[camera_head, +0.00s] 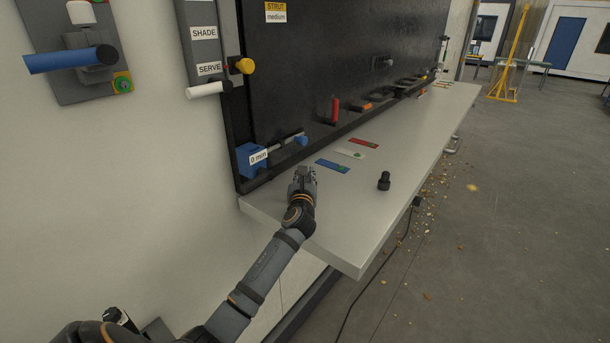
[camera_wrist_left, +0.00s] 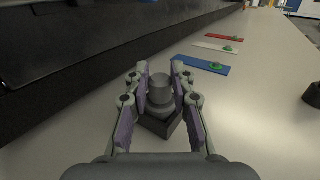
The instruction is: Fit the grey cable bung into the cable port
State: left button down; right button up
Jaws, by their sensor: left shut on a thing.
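My left gripper (camera_head: 303,176) is over the near left part of the grey counter, and its fingers (camera_wrist_left: 159,78) fill the middle of the left wrist view. They are shut on the grey cable bung (camera_wrist_left: 160,92), a short stepped cylinder held upright. A dark square block (camera_wrist_left: 168,127) sits directly below the bung; I cannot tell whether they are joined or merely touching. In the head view the gripper hides the bung. I cannot make out the cable port for certain in either view. My right gripper is not in view.
A black stepped plug (camera_head: 384,182) stands on the counter (camera_head: 420,130) to the right. Blue (camera_head: 332,166), white (camera_head: 350,153) and red (camera_head: 364,143) strips lie beyond the gripper. A black panel (camera_head: 320,60) with a blue fitting (camera_head: 250,158) rises behind. The counter's front right is clear.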

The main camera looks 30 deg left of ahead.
pick_arm(q)
jog(key=c, duration=1.1)
grip_release()
jog(key=shift+f, duration=0.2)
jog(key=shift+o, duration=0.2)
jog(key=v, duration=1.2)
jog(key=shift+r, duration=0.1)
